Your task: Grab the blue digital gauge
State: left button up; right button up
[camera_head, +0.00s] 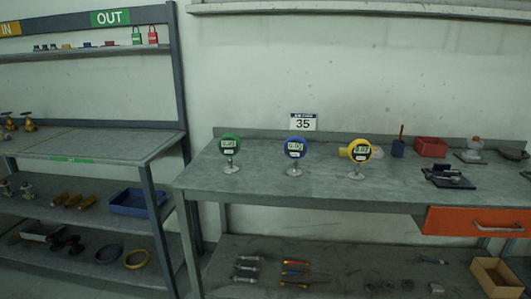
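The blue digital gauge (296,148) stands upright on a small round base on the workbench (270,188). It is the middle one of three gauges in a row. A green gauge (229,145) stands to its left and a yellow gauge (359,151) to its right, with clear gaps between them. The blue gauge's round face and stand are fully visible. Neither of my grippers shows in the head view.
A red bin (430,147), a blue cup (397,149) and a dark tray of tools (447,178) sit at the bench's right. An orange drawer (475,222) is under its front edge. A shelf rack (85,146) stands left. The bench front before the gauges is clear.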

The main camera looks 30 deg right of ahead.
aim_at(295, 144)
jog(key=i, duration=0.95)
jog(key=z, duration=0.5)
